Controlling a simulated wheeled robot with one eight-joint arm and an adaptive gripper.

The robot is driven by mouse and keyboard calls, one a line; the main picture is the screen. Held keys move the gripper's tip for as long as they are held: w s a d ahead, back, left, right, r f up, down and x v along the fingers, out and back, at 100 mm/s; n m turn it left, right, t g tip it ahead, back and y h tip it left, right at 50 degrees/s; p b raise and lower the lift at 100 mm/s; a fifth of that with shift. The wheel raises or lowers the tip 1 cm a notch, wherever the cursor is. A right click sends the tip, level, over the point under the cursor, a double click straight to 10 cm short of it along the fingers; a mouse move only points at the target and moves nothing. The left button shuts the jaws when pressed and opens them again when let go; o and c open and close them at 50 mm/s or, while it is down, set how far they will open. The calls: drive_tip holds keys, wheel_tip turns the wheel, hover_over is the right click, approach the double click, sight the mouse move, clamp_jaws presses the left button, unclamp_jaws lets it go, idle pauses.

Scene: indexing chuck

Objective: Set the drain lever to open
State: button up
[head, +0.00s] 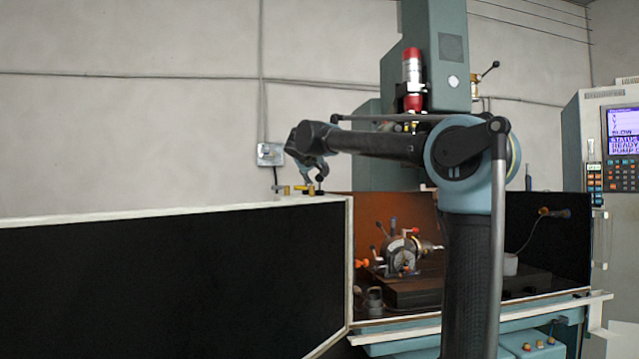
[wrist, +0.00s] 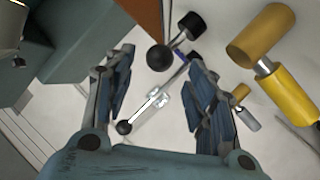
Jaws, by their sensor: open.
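My gripper (head: 312,172) hangs over the top edge of the black side panel, above small brass fittings (head: 303,188) and a black-knobbed lever (head: 320,183). In the wrist view my gripper (wrist: 160,75) is open, with one finger on each side. A silver rod with a black ball knob (wrist: 125,127) lies between the fingers. A second black ball (wrist: 160,58), on a short rod with a black end, shows near the fingertips. Neither looks gripped. No label shows, so I cannot tell which is the drain lever or its setting.
Yellow cylinders (wrist: 290,93) stand close to the right finger. The black panel (head: 180,275) fills the lower left. An indexing chuck (head: 402,252) sits on the machine table behind my arm. A control panel (head: 622,150) stands at the far right.

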sight(318, 176)
drive_tip(key=shift+x, duration=3.15)
drive_tip(key=shift+c, duration=0.6)
